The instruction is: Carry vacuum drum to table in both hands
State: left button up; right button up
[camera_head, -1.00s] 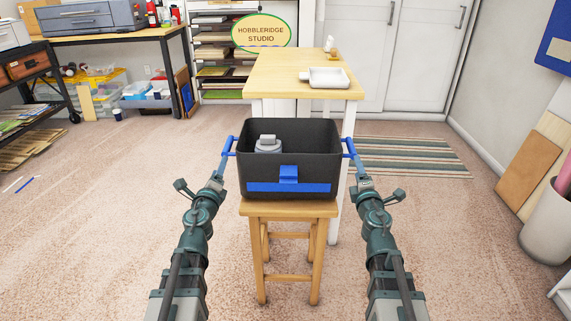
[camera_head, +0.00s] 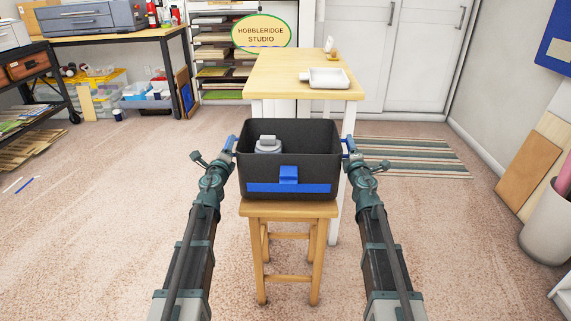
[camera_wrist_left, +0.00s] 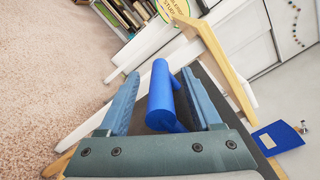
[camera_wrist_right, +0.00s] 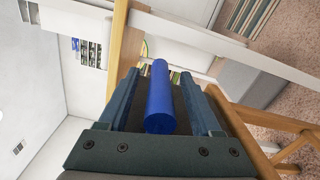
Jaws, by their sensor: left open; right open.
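The vacuum drum is a black open-topped box (camera_head: 320,178) with a blue band and latch on its front. It sits upright on a wooden stool (camera_head: 290,209), with a grey capped part (camera_head: 267,145) inside it. Blue handles stick out at both sides. My left gripper (camera_head: 231,147) is open, its fingers on either side of the left handle (camera_wrist_left: 162,95). My right gripper (camera_head: 347,148) is open, its fingers on either side of the right handle (camera_wrist_right: 158,95). The table (camera_head: 270,73) with a light wooden top stands just behind the stool.
The table's left and front areas are bare. A striped rug (camera_head: 410,158) lies right of the table. Open floor lies to the left.

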pick_arm(q)
jog(key=shift+c, duration=0.3)
pick_arm(e)
jog(key=shift+c, duration=0.3)
pick_arm(q)
grip_shut()
pick_arm(e)
grip_shut()
dwell(0.6)
